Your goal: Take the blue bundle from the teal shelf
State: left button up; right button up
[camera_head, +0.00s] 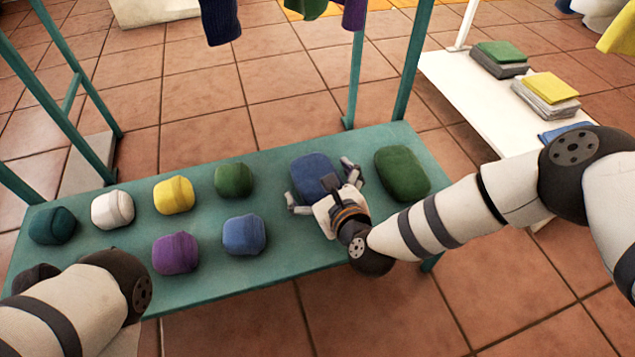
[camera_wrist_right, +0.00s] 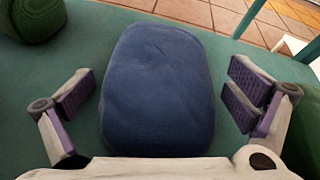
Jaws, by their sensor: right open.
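A large dark blue bundle (camera_head: 311,174) lies on the teal shelf (camera_head: 300,258), right of the middle. My right gripper (camera_head: 321,186) is open over its near end, one finger on each side. In the right wrist view the blue bundle (camera_wrist_right: 158,95) fills the middle between the open fingers, with visible gaps on both sides. A smaller, lighter blue bundle (camera_head: 244,235) lies nearer the front, left of my right gripper. My left arm enters at the lower left; its gripper is not visible.
A large green bundle (camera_head: 402,174) lies close to the right of my right gripper. Smaller purple (camera_head: 175,254), green (camera_head: 234,180), yellow (camera_head: 174,195), white (camera_head: 113,210) and dark teal (camera_head: 52,226) bundles lie left. Teal posts rise behind. A white bench (camera_head: 475,103) holds folded cloths.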

jog(key=shift+r, duration=0.1)
jog(key=shift+c, duration=0.6)
jog(key=c, duration=1.2)
